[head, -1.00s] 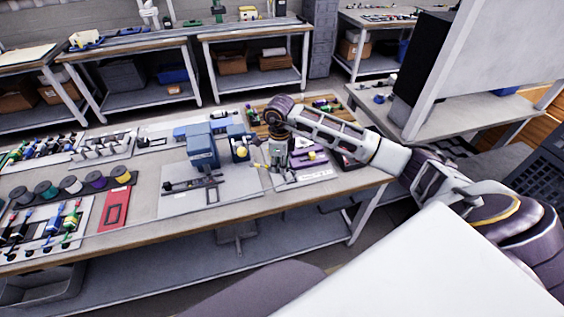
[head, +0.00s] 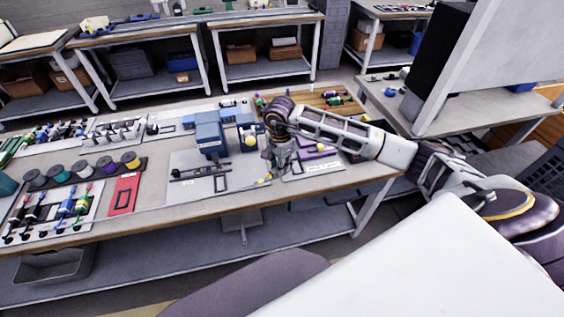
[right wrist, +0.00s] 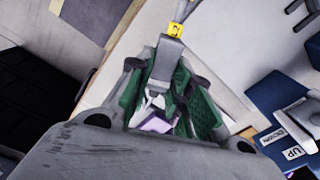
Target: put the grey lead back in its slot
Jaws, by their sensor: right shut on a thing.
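My right gripper (head: 281,163) is over the front left part of a white board (head: 312,168) with purple pieces (head: 318,149). In the right wrist view its green-padded fingers (right wrist: 165,100) are shut on the grey lead (right wrist: 167,60), a grey plug-like body. A yellow collar (right wrist: 174,30) and a thin cable show beyond it. In the head view a small yellow piece (head: 264,181) shows just below the gripper. The fingers hide part of the lead. I cannot tell which place is its slot. My left gripper is not in view.
A blue machine (head: 209,134) on a grey plate (head: 228,186) stands left of the gripper. A wooden tray (head: 335,103) with small parts lies behind. A spool rack (head: 85,172) and a red panel (head: 123,195) are further left. The table's front edge is close.

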